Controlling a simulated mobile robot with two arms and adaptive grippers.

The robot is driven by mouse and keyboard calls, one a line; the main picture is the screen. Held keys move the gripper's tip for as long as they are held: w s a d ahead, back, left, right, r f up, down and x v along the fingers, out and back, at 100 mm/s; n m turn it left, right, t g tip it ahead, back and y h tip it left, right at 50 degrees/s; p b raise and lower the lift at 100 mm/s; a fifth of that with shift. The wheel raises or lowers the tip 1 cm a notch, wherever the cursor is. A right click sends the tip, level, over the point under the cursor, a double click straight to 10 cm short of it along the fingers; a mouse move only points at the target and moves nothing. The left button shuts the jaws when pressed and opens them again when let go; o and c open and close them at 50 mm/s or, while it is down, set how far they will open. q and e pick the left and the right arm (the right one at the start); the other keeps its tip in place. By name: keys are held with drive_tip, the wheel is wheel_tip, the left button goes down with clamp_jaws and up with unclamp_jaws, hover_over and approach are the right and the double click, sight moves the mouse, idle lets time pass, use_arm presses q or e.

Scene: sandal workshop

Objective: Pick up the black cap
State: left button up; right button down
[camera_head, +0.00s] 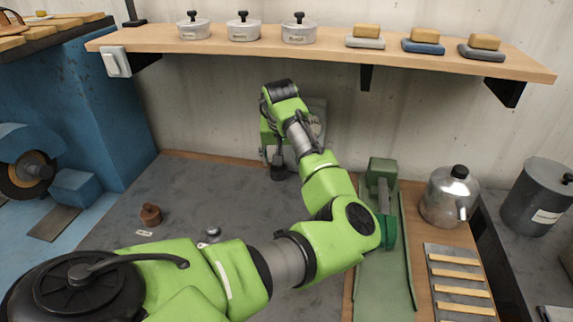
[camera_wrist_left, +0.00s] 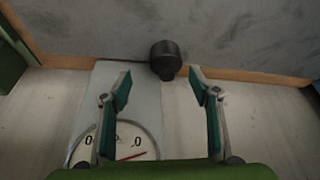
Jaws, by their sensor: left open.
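The black cap (camera_wrist_left: 165,58) is a short dark cylinder with a narrower end, at the upper middle of the left wrist view. In the head view it is a small dark shape (camera_head: 279,173) near the wall, just below my gripper. My left gripper (camera_head: 274,152) is at the back of the grey work surface, by the wall. In the wrist view its two green-padded fingers (camera_wrist_left: 160,86) are spread apart with nothing between the pads. The cap lies just beyond the fingertips, about in line with the gap. I cannot tell whether they touch. My right gripper is not in view.
A pale panel with a round dial (camera_wrist_left: 117,143) is close to the fingers. A brown knob (camera_head: 151,215) and small metal piece (camera_head: 212,231) sit on the surface. A kettle (camera_head: 450,195) stands right.

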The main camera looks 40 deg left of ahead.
sight(279, 168)
use_arm(q)
drive_tip(key=shift+s+a+f+p, duration=0.15)
drive_tip(key=shift+a+f+p, duration=0.15)
drive_tip(key=shift+f, duration=0.25)
drive_tip(key=shift+s+a+f+p, duration=0.1)
drive_tip(key=shift+a+f+p, duration=0.2)
drive_tip(key=shift+f, duration=0.25)
drive_tip(key=x, duration=0.2)
drive_tip(key=shift+w+a+f, duration=0.1)
drive_tip(key=shift+w+f, duration=0.1)
drive_tip(key=shift+f, duration=0.05)
drive_tip(key=shift+w+a+f, duration=0.15)
drive_tip(key=shift+w+f, duration=0.1)
drive_tip(key=shift+f, duration=0.3)
drive_tip(key=shift+r, duration=0.1)
drive_tip(key=c, duration=1)
drive_tip(key=shift+c, duration=0.2)
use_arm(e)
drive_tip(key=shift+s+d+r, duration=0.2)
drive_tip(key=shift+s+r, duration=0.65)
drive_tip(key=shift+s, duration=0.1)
